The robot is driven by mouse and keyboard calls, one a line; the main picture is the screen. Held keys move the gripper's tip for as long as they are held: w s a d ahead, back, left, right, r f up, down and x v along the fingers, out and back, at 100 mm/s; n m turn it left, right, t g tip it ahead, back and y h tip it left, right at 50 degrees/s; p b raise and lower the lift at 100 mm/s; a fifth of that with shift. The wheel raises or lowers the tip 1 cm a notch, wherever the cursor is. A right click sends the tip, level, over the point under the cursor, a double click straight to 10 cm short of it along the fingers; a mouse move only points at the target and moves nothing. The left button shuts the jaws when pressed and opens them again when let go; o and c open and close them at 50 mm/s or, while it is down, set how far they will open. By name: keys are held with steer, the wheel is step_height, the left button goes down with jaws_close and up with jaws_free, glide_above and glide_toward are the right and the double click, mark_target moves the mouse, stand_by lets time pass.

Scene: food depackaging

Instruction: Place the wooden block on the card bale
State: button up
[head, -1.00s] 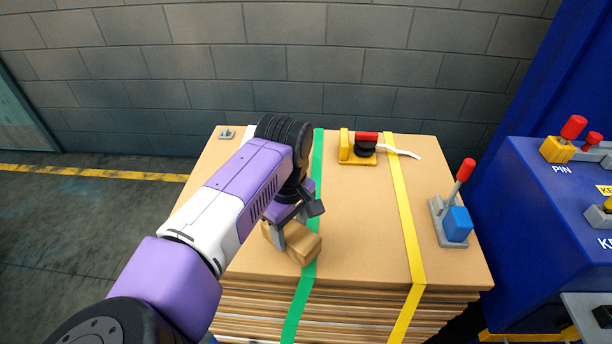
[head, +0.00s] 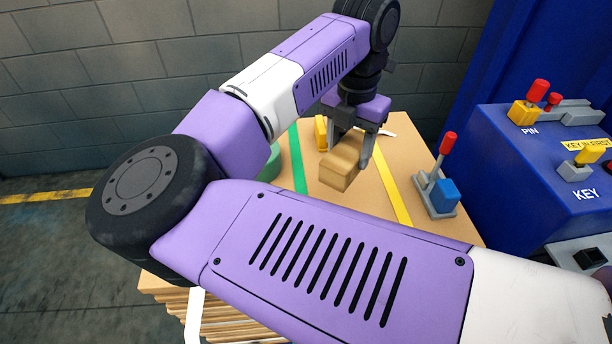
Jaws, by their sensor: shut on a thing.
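The wooden block (head: 338,171) is a light tan brick held between the two fingers of my gripper (head: 352,152), which points down. The block is over the top of the card bale (head: 401,160), between its green strap (head: 297,160) and yellow strap (head: 393,192). I cannot tell whether the block's underside touches the bale top. My own arm covers the front and much of the left of the bale.
A red-handled lever with a blue block (head: 443,196) stands on the bale's right side. A yellow tool (head: 321,133) is partly hidden behind my gripper. A green round thing (head: 270,166) shows at left. A blue machine (head: 510,172) with PIN and KEY levers stands right.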

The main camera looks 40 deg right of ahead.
steer(key=s+d+r+n, duration=0.2)
steer(key=n, duration=0.1)
steer(key=shift+d+r, duration=0.25)
steer(key=shift+r, duration=0.05)
steer(key=shift+s+d+r+n, duration=0.1)
steer(key=shift+s+d+n, duration=0.05)
steer(key=shift+n, duration=0.15)
steer(key=p, duration=0.4)
glide_above(357, 203)
steer(key=s+a, duration=0.2)
steer(key=a, duration=0.2)
steer(key=f, duration=1.9)
steer(key=shift+d+f, duration=0.2)
steer(key=shift+d, duration=0.05)
steer(key=shift+f, duration=0.2)
steer(key=shift+f+b, duration=0.1)
steer(key=shift+b, duration=0.25)
steer(key=shift+f, duration=0.15)
steer(key=o, duration=1.6)
